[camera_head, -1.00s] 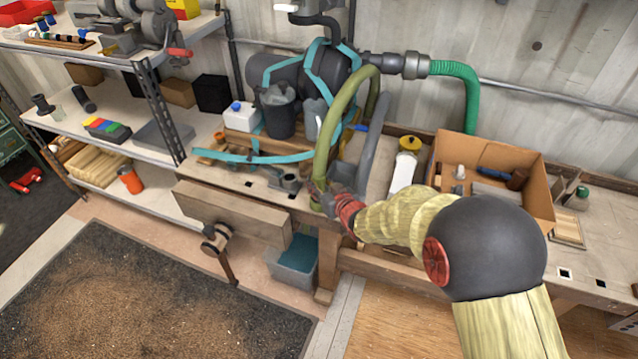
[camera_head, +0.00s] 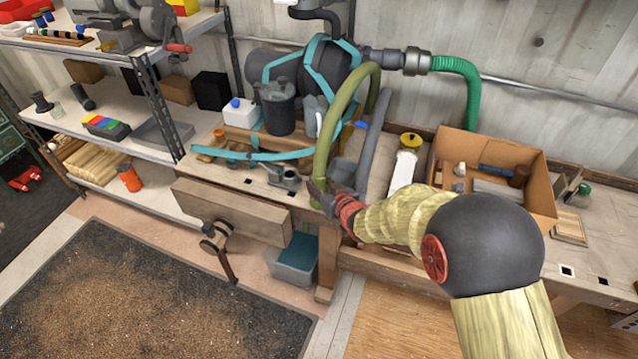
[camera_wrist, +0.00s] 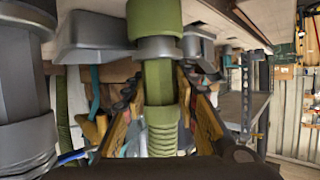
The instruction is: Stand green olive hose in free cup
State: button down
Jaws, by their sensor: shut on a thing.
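The olive green hose (camera_head: 326,148) arches up and over from behind the bench. Its near end is down beside my gripper (camera_head: 324,195). In the wrist view the olive hose (camera_wrist: 158,82), with a grey collar, runs between the fingers of my gripper (camera_wrist: 160,100), which is shut on it. A small grey cup (camera_head: 291,180) stands on the bench just left of my gripper. It looks empty, though its inside is hard to see. A grey hose (camera_head: 371,140) stands right of the olive one, and its lower end is partly hidden by my gripper.
A teal strap (camera_head: 255,156) lies across the bench left of the hose. A dark canister (camera_head: 278,108) and a white jug (camera_head: 240,112) stand behind. A white bottle with a yellow cap (camera_head: 405,165) and a cardboard box (camera_head: 543,190) are on the right.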

jog(key=shift+f+b, duration=0.55)
dwell(0.7)
jog(key=c, duration=1.3)
grip_release()
jog(key=v, duration=1.2)
